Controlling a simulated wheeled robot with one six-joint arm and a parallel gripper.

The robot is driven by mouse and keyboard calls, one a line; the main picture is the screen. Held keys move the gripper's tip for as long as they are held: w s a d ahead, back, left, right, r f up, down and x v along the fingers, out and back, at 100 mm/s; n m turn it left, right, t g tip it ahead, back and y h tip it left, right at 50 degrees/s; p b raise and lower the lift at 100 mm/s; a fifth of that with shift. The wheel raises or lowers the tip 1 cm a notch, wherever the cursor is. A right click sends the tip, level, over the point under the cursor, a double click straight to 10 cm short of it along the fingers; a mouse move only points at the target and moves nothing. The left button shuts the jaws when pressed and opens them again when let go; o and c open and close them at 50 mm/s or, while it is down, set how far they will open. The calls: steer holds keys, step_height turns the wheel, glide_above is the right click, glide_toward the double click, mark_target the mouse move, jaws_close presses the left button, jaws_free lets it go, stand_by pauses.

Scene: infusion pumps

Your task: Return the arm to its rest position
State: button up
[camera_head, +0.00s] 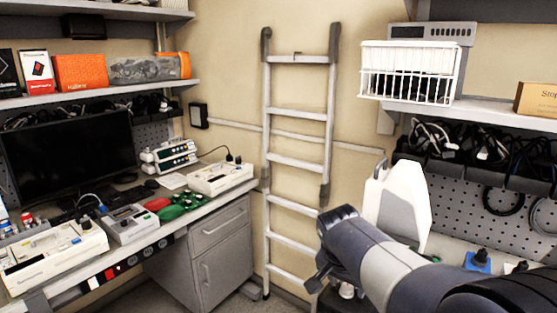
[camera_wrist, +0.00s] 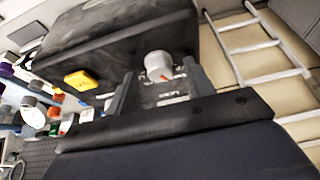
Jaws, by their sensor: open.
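My arm (camera_head: 390,268) reaches in from the lower right in the head view, bent in front of the ladder and the right-hand wall. In the wrist view my gripper (camera_wrist: 160,86) is open, with its two dark fingers apart. A small white round object (camera_wrist: 158,65) shows between and beyond the fingers, over a dark surface (camera_wrist: 115,38). I cannot tell how far it is from the fingertips. I see nothing held. My fingers are not clear in the head view.
A ladder (camera_head: 299,130) leans on the back wall. The left bench (camera_head: 165,217) carries pumps and a monitor (camera_head: 68,155). A white wire basket (camera_head: 408,72) stands on the right shelf, above a pegboard (camera_head: 470,200) with cables. A yellow object (camera_wrist: 80,80) lies left of my fingers in the wrist view.

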steer(key=v, duration=1.1)
steer(key=x, duration=1)
steer(key=shift+d+f, duration=0.1)
steer(key=shift+f, duration=0.15)
steer(key=shift+w+d+f, duration=0.1)
steer(key=shift+w+f, duration=0.1)
steer(key=shift+f, duration=0.15)
steer(key=shift+s+r+n+p, duration=0.1)
steer(key=shift+n+p, duration=0.25)
steer(key=shift+n, duration=0.35)
steer(key=shift+d+n+t+y+p, duration=0.1)
steer(key=shift+n+t+y+p, duration=0.45)
steer(key=shift+n, duration=0.85)
steer(key=shift+d+n+y, duration=0.1)
steer(key=shift+n+y, duration=0.95)
steer(key=shift+n, duration=1.15)
steer(key=shift+r, duration=0.2)
step_height(320, 180, up, 9)
steer(key=s+d, duration=0.2)
steer(key=shift+d+r, duration=0.2)
steer(key=shift+d, duration=0.1)
steer(key=shift+s, duration=0.2)
